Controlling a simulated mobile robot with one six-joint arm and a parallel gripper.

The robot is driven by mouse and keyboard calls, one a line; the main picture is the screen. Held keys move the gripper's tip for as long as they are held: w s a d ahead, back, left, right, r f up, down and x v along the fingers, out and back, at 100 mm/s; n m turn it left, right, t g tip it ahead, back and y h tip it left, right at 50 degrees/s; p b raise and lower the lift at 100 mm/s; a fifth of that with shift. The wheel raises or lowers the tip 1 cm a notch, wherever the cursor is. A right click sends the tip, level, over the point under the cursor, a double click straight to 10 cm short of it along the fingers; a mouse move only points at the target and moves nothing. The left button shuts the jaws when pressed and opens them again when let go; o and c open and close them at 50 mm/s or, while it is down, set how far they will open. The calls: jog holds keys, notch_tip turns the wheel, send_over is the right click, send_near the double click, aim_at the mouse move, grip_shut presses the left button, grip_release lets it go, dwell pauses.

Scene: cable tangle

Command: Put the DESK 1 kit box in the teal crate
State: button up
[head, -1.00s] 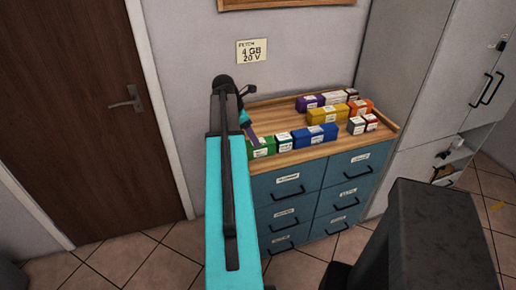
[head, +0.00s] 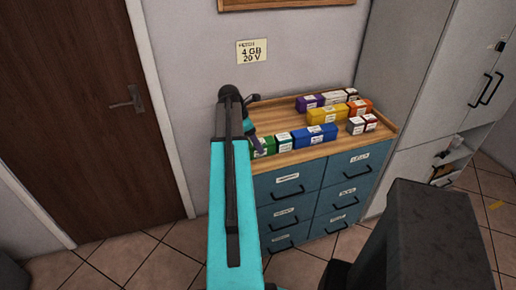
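Several small labelled boxes stand on the wooden top (head: 284,112) of a blue drawer cabinet. They include a green box (head: 265,147), a smaller dark green box (head: 284,143), a blue box (head: 316,136), a yellow box (head: 327,115), an orange box (head: 359,107) and a purple box (head: 309,102). Their labels are too small to read, so I cannot tell which is DESK 1. My gripper (head: 256,143) is at the left end of the front row, close by the green box. My arm partly hides it, and its finger opening does not show. No teal crate is visible.
The drawer cabinet (head: 309,205) stands against the wall, with a grey locker (head: 405,60) to its right. A brown door (head: 80,110) is at left. Tiled floor (head: 150,260) is clear in front of the door.

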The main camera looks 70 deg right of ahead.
jog(key=shift+p+x, duration=0.45)
jog(key=shift+x, duration=1.3)
jog(key=shift+w+d, duration=0.1)
grip_shut()
jog(key=shift+r, duration=0.15)
jog(key=shift+r+b, duration=0.8)
jog(key=shift+r, duration=0.8)
jog(key=s+a+b, duration=0.2)
jog(key=s+a, duration=0.1)
jog(key=a, duration=0.4)
jog(key=s+a+r+b, duration=0.1)
jog(key=s+a+b, duration=0.1)
jog(key=a, duration=0.6)
jog(key=shift+s+r, duration=0.3)
jog(key=shift+s, duration=0.05)
